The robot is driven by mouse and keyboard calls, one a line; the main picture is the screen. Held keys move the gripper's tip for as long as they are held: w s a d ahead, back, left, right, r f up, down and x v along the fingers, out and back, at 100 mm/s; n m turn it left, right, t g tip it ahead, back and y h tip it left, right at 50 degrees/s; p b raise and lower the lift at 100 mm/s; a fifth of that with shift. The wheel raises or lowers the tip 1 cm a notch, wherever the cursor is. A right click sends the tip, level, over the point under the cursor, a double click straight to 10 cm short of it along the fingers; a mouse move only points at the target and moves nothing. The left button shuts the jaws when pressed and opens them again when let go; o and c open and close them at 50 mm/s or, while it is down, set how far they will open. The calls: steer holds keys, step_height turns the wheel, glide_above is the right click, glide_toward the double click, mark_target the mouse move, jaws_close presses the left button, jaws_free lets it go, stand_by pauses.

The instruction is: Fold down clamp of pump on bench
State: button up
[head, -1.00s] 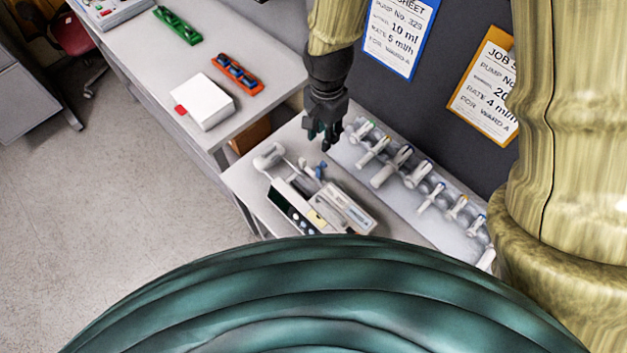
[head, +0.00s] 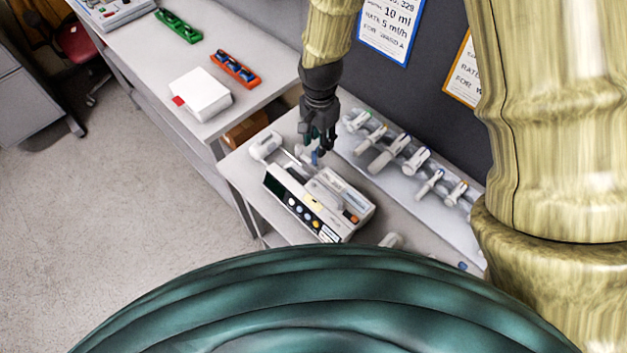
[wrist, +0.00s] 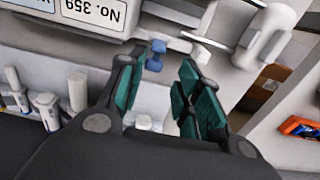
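The pump (head: 320,205) lies on the bench, a pale box with a dark display and buttons on its near side. In the wrist view, part of its body (wrist: 97,12) shows a label reading "No. 359". A small blue piece, which looks like the clamp (wrist: 155,55), sticks out from the pump's end; it is mostly covered in the head view. A white plunger end (head: 265,145) on a thin rod lies beyond it. My gripper (wrist: 160,75) is open and empty, fingers pointing at the blue piece, which shows between the fingertips. I cannot tell whether they touch.
A row of syringes (head: 385,155) lies on a pale board behind the pump, beside the dark wall. A side table (head: 260,50) carries a white box (head: 203,95), an orange tray (head: 236,71) and a green tray (head: 178,26). Open floor lies left.

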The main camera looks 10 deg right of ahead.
steer(key=shift+s+d+f, duration=0.15)
steer(key=shift+s, duration=0.45)
steer(key=shift+w+f, duration=0.35)
steer(key=shift+w, duration=0.1)
steer(key=shift+s+r, duration=0.15)
steer(key=shift+s, duration=0.1)
steer(key=shift+s, duration=0.15)
stand_by(0.3)
steer(key=c, duration=0.5)
